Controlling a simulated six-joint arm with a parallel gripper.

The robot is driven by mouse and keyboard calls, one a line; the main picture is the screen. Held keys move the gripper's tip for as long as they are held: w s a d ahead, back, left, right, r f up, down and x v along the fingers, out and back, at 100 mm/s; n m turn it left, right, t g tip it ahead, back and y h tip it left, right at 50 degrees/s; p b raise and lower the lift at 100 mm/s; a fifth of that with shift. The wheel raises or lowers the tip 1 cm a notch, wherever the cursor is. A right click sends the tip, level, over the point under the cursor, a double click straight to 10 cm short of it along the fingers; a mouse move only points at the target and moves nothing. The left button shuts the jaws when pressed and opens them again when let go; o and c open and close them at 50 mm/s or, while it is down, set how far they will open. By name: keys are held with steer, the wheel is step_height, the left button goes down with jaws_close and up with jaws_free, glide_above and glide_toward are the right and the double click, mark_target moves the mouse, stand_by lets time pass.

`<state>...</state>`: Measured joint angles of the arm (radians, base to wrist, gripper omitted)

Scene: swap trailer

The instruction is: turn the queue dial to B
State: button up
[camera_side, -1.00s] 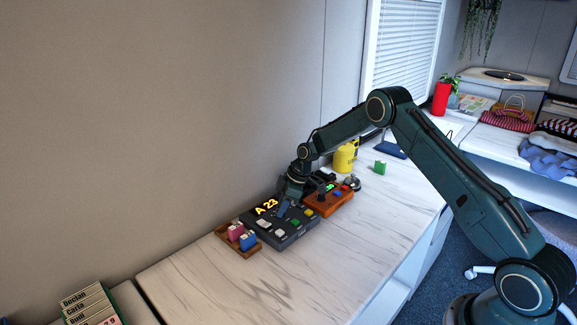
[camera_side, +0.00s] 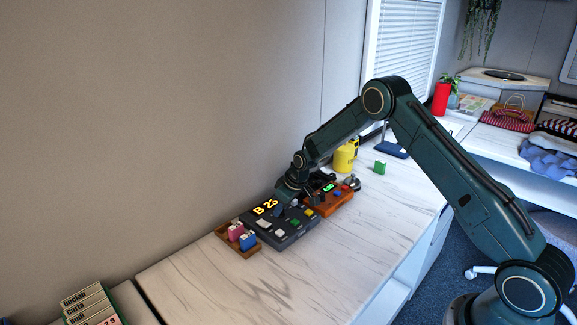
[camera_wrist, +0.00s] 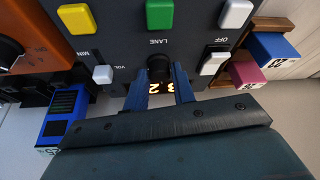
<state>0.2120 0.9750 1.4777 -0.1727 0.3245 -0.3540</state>
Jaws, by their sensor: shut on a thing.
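The queue dial is a small black knob (camera_wrist: 158,67) on a dark grey panel (camera_wrist: 120,45), below the word LANE in the wrist view. My gripper (camera_wrist: 161,80) is shut on the knob, one blue finger on each side. The fingers hide part of the knob and its pointer. In the side view my gripper (camera_side: 281,208) is low over the panel, and the dial is hidden there.
Yellow, green and white buttons, a VOL slider (camera_wrist: 103,75) and an OFF switch (camera_wrist: 213,62) are close to the dial. A wooden tray (camera_side: 262,250) with pink and blue blocks stands left, an orange box (camera_side: 335,203) right. The counter in front is clear.

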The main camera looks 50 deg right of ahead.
steer(key=shift+m+h, duration=0.5)
steer(key=shift+m, duration=0.7)
steer(key=o, duration=1)
steer(key=shift+r, duration=0.1)
steer(key=v, duration=1.3)
steer(key=shift+s+r, duration=0.2)
steer(key=shift+s, duration=0.15)
steer(key=shift+r, duration=0.1)
